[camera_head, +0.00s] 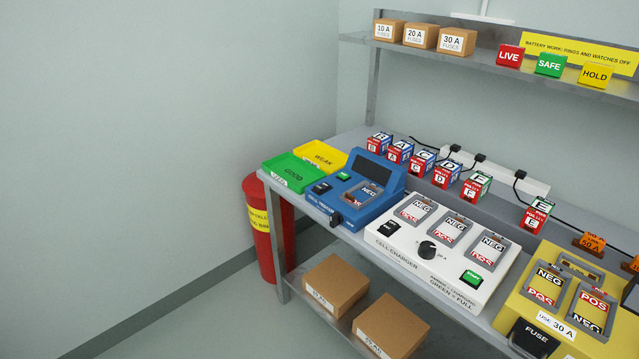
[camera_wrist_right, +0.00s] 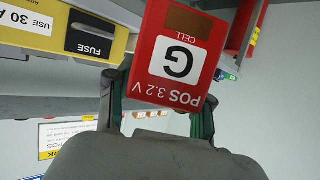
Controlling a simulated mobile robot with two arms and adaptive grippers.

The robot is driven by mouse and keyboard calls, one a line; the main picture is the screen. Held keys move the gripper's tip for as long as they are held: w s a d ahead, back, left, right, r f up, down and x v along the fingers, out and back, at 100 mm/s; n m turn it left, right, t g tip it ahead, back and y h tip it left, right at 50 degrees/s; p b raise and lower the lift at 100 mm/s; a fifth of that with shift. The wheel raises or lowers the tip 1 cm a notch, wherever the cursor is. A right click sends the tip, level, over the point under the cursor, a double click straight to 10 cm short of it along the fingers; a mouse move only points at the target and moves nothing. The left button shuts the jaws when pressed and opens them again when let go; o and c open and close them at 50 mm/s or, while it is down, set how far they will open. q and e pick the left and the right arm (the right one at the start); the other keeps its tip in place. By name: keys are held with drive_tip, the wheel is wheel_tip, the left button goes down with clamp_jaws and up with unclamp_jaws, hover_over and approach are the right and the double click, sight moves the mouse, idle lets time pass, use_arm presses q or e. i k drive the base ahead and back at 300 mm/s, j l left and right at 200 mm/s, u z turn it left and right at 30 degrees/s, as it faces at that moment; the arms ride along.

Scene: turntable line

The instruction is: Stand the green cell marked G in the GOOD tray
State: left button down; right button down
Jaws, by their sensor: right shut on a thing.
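The cell marked G (camera_wrist_right: 175,60) fills the upper middle of the right wrist view, its red "POS 3.2 V" face towards the camera and its lettering upside down there. My right gripper (camera_wrist_right: 160,105) is shut on it, one finger on each side. Green shows beside the fingers; the cell's far end is out of sight. The green GOOD tray (camera_head: 287,172) lies at the left end of the bench in the head view, and looks empty. My left gripper is not in view.
The yellow WEAK tray (camera_head: 322,155) adjoins the GOOD tray. The blue tester (camera_head: 345,205) and white charger (camera_head: 400,238) stand to its right. Several other cells line the back. The yellow fuse unit (camera_head: 525,310) is at the right. A red bin (camera_head: 265,230) stands beside the bench.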

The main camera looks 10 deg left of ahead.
sight(294, 174)
drive_tip(key=i+j, duration=0.1)
drive_tip(key=j, duration=0.3)
drive_tip(key=i+j+u, duration=0.15)
drive_tip(key=j, duration=0.65)
drive_tip(key=i+j+u, duration=0.1)
drive_tip(key=j, duration=0.25)
drive_tip(key=i+j+u, duration=0.1)
drive_tip(key=j, duration=0.25)
drive_tip(key=i+j+u, duration=0.1)
drive_tip(key=i+j, duration=0.4)
drive_tip(key=i, duration=0.25)
drive_tip(key=l, duration=0.15)
drive_tip(key=i+u, duration=0.05)
